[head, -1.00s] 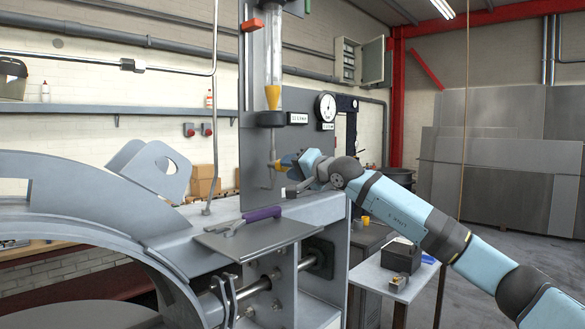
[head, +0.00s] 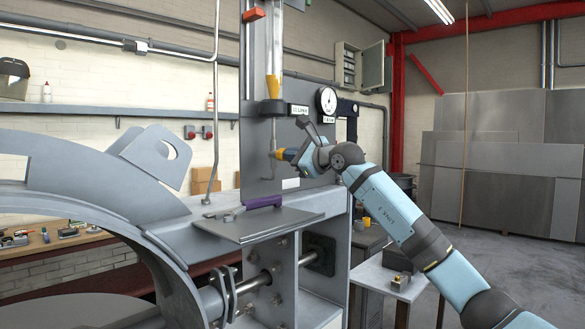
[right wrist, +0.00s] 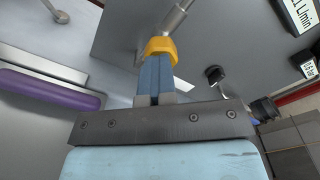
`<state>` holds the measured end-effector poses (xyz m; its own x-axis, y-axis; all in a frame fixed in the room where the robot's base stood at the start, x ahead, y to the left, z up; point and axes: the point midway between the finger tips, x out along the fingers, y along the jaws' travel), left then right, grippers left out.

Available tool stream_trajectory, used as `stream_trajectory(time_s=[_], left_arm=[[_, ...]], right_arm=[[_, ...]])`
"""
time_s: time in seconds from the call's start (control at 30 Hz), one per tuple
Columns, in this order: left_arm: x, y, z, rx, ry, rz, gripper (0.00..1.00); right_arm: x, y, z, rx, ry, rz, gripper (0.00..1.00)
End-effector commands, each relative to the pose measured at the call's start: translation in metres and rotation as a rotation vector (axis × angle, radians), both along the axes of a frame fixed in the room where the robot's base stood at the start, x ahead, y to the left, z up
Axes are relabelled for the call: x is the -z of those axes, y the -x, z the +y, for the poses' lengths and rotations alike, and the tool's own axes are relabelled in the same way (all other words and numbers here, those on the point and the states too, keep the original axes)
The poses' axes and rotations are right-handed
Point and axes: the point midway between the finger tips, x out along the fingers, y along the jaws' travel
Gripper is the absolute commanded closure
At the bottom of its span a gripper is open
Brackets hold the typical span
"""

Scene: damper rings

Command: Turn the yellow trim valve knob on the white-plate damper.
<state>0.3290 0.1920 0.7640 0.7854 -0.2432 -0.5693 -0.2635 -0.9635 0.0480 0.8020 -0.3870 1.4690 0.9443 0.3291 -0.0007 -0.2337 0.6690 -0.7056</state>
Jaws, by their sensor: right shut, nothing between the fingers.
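The yellow knob (head: 279,153) sits on a thin metal pipe in front of the grey upright panel; it also shows in the right wrist view (right wrist: 159,47). My right gripper (head: 289,155) comes from the right. Its blue fingers (right wrist: 154,66) are shut together, with nothing between them. Their tips are at the knob's near end and seem to touch it. A small white plate (head: 290,184) is on the panel just below the gripper; the fingers partly hide it in the right wrist view. My left gripper is not in view.
A flow tube (head: 273,50) and a round gauge (head: 326,101) are above the knob. A trowel with a purple handle (head: 263,202) lies on a grey plate (head: 245,228) below. A large grey ring frame (head: 80,218) fills the left. Open floor lies at the right.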

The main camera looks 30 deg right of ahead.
Motion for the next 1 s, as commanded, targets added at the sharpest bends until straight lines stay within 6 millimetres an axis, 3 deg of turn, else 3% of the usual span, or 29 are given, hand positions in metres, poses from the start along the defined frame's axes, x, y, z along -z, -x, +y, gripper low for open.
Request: stream_trajectory(time_s=[0.1,0.2,0.43,0.73,1.0], left_arm=[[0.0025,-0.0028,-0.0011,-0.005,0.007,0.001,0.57],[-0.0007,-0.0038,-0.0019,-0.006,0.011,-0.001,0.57],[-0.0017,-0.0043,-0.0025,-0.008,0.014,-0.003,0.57],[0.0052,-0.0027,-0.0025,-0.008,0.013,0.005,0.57],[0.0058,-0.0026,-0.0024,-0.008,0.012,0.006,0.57]], right_arm=[[0.0016,-0.0001,0.0012,-0.003,-0.228,0.078,1.00],[-0.0002,0.0000,0.0002,0.000,-0.341,0.119,1.00],[-0.0008,0.0000,0.0001,0.000,-0.352,0.123,1.00],[-0.0010,-0.0001,0.0008,-0.001,-0.682,0.238,1.00],[-0.0011,0.0001,0.0000,0.001,-0.720,0.251,1.00]])
